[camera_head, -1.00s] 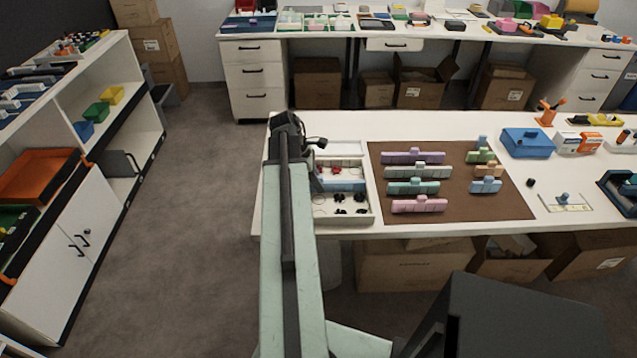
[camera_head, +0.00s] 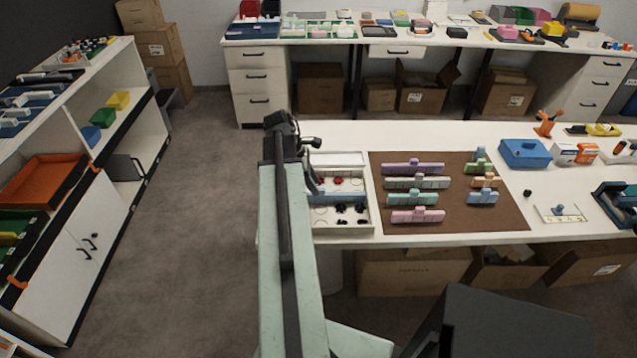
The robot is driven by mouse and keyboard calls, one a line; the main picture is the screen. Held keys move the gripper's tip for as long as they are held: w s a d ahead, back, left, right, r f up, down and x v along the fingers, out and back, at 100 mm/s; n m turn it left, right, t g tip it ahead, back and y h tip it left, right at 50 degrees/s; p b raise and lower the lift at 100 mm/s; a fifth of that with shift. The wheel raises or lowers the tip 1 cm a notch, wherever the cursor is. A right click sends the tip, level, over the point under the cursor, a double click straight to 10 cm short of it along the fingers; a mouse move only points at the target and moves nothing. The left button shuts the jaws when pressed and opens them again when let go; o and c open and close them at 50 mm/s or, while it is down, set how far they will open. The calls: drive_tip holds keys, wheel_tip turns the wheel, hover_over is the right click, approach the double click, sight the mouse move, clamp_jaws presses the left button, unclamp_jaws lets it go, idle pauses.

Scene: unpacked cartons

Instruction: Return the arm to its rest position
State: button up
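My arm, pale green with a dark strip, reaches forward from the bottom of the head view over the left end of the near white table. My gripper (camera_head: 309,145) is at the arm's far end, dark and small, beside the upper left corner of a white compartment tray (camera_head: 372,200). A dark curved part hangs over the tray's left side. The fingers are too small and partly hidden, so I cannot tell whether they are open or hold anything.
A brown mat (camera_head: 510,213) with several coloured blocks lies right of the tray. A blue box (camera_head: 524,152) stands farther right. A white shelf unit (camera_head: 80,245) stands left, with clear floor (camera_head: 190,220) between. Cartons (camera_head: 415,272) sit under the table.

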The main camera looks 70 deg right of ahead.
drive_tip(key=shift+p+v, duration=0.4)
drive_tip(key=shift+v, duration=0.7)
drive_tip(key=shift+f, duration=0.1)
drive_tip(key=shift+s, duration=0.1)
